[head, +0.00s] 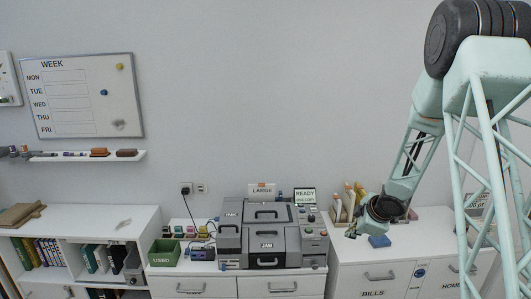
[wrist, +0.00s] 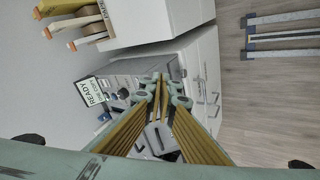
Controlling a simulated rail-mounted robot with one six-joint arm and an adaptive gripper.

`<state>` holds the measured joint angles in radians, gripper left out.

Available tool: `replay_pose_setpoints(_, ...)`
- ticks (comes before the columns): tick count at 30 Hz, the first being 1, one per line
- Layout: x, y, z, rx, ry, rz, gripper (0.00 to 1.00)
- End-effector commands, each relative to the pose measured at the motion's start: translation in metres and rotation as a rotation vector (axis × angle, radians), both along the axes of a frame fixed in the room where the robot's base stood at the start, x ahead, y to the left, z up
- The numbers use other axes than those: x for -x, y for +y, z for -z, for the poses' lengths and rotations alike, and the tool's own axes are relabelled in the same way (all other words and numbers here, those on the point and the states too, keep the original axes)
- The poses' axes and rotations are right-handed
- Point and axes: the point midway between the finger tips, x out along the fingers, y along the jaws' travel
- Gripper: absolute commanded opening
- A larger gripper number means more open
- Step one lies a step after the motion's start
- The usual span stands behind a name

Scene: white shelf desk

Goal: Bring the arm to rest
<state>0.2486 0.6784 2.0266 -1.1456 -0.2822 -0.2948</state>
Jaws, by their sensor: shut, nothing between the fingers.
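My mint-green arm comes down from the upper right in the head view. My gripper (head: 352,232) hangs at its lower end, just above the white cabinet top (head: 420,228), to the right of the grey machine (head: 268,238). In the wrist view the fingers of my gripper (wrist: 162,82) meet at their tips with nothing between them. The grey machine (wrist: 130,75) with its READY sign (wrist: 91,92) lies beyond the fingers there.
Upright rolls or files (head: 350,200) stand behind the gripper, near it. A green USED bin (head: 165,252) and small coloured items sit left of the machine. A wall board (head: 82,95) and a small shelf (head: 85,156) are at the left. The air above the machine is clear.

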Motion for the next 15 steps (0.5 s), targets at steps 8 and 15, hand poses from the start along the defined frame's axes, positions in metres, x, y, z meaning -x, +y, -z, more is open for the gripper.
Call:
replay_pose_setpoints(8,0.014,-0.009,-0.053,0.024,-0.012,0.108,0.0)
replay_pose_setpoints(15,0.032,-0.015,-0.096,0.034,-0.02,0.201,0.0)
